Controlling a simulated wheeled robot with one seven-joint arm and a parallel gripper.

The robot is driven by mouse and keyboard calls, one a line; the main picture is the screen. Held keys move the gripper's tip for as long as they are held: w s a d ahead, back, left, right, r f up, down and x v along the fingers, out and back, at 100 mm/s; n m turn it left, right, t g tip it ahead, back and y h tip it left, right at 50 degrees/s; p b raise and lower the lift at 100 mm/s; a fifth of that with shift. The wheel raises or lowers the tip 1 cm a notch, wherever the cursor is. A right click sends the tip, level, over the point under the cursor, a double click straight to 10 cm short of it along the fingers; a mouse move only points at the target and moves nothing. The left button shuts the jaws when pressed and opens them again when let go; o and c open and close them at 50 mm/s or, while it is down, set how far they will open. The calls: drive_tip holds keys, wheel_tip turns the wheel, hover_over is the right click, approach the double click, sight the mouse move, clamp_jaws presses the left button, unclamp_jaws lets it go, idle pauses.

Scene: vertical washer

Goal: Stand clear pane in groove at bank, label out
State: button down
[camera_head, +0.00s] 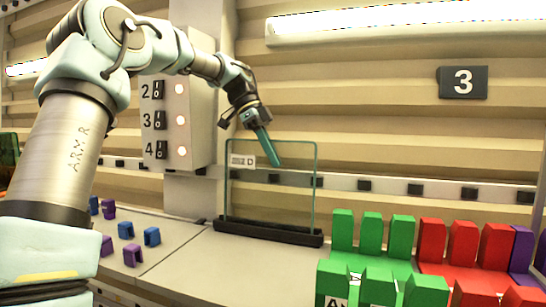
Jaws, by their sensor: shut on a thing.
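The clear pane (290,195) is upright, with thin green edges. Its white label with a "D" (242,161) is at its upper left and faces my camera. The pane's lower edge meets the long black grooved base (268,232) on the bench; I cannot tell whether it is fully down in the groove. My gripper (272,155) comes in from the upper left, with its teal fingers shut on the pane at the top edge. The finger contact is small and partly hidden.
A panel with numbered switches and lit lamps (165,120) stands behind, left of the pane. Green blocks (372,235) and red blocks (463,245) stand at right. Small blue and purple clips (126,231) lie at left. The bench before the base is clear.

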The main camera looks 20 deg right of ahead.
drive_tip(key=c, duration=0.9)
unclamp_jaws()
drive_tip(key=shift+b+v, duration=0.55)
drive_tip(key=shift+v, duration=3.15)
drive_tip(key=shift+w+f, duration=0.1)
